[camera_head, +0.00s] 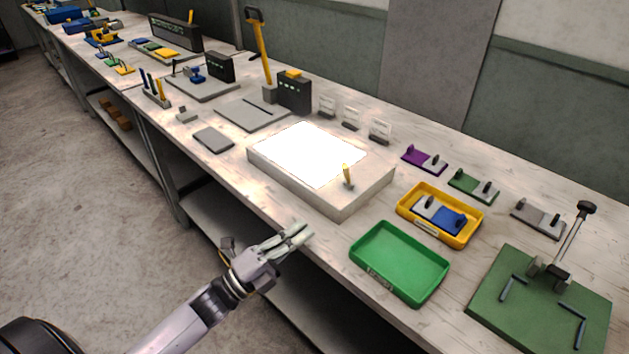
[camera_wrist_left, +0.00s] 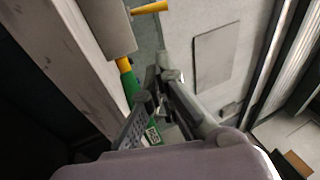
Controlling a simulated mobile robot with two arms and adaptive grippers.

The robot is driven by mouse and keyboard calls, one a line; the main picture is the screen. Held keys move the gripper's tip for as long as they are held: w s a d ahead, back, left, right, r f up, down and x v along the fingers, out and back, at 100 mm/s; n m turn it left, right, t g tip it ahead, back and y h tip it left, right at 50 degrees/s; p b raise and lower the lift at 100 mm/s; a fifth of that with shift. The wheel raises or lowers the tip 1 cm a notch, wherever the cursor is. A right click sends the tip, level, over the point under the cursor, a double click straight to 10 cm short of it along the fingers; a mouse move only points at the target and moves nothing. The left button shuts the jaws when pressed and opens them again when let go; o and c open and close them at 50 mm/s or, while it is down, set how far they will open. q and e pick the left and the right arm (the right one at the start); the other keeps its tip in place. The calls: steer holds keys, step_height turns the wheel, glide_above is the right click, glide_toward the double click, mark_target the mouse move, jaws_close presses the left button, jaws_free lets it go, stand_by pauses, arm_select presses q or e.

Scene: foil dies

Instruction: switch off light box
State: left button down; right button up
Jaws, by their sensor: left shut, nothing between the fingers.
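The light box (camera_head: 375,186) is a pale flat box on the bench, and its top panel (camera_head: 308,153) glows bright white. A short yellow lever (camera_head: 347,174) stands on the box's right part, beside the panel. My left gripper (camera_head: 304,231) is shut and empty in front of the bench's front edge, below and apart from the box. Its fingers also show in the left wrist view (camera_wrist_left: 160,88). A grey block there (camera_wrist_left: 108,26) has a yellow lever (camera_wrist_left: 150,8) at its side; it looks like the light box. My right gripper is not in view.
A green tray (camera_head: 361,265) and a yellow tray (camera_head: 405,211) holding parts stand right of the light box. A green board (camera_head: 500,312) with a lever fixture lies farther right. Small clear stands (camera_head: 351,116) are behind the box, and a grey plate (camera_head: 213,139) is left.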

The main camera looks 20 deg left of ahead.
mark_target(347, 175)
arm_select(q)
steer(key=shift+m, duration=0.3)
steer(key=p+x, duration=0.1)
steer(key=x, duration=0.4)
steer(key=p+x, duration=0.2)
steer(key=x, duration=0.3)
steer(key=shift+s+d+r, duration=0.15)
steer(key=shift+r, duration=0.1)
steer(key=w, duration=0.2)
steer(key=w+a, duration=0.1)
steer(key=shift+r+p, duration=0.3)
steer(key=shift+p, duration=0.05)
steer(key=shift+w, duration=0.3)
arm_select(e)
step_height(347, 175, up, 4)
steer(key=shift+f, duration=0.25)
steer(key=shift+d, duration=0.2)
